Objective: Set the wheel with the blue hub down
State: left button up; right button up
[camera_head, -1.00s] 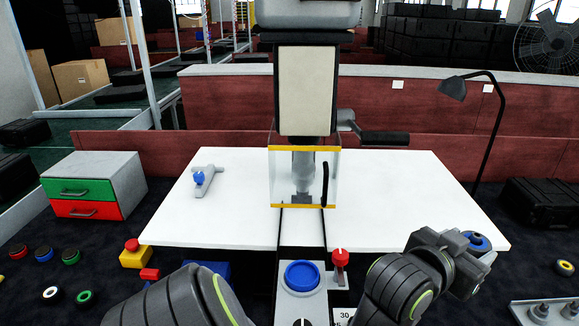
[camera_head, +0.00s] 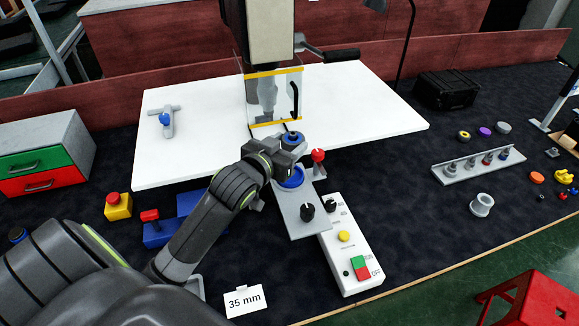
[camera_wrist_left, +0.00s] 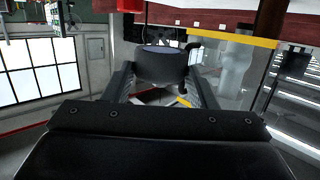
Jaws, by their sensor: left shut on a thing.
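The wheel with the blue hub (camera_head: 292,138) is dark with a blue centre. My left gripper (camera_head: 286,145) is shut on it, in front of the press's clear guard, close to a blue round pad (camera_head: 291,178) on a grey plate. In the left wrist view the wheel (camera_wrist_left: 160,66) sits between the two fingers (camera_wrist_left: 160,80), seen from its dark side. I cannot tell exactly how high it is above the plate. My right gripper is not in view.
The press guard (camera_head: 274,97) stands behind the wheel. A red knob (camera_head: 318,156) is just right of the pad. A control box (camera_head: 350,245) lies in front. A rack with several pegs (camera_head: 472,168) and loose wheels (camera_head: 485,131) are at the right.

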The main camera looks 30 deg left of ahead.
pick_arm(q)
jog(key=shift+a+f, duration=0.15)
jog(key=shift+a, duration=0.1)
notch_tip(320, 180, down, 6)
jog(key=shift+s+f+p, duration=0.1)
jog(key=shift+p, duration=0.2)
notch_tip(320, 180, down, 3)
jog(key=shift+a+f, duration=0.1)
jog(key=shift+f, duration=0.2)
jog(key=shift+f, duration=0.15)
jog(key=o, duration=1)
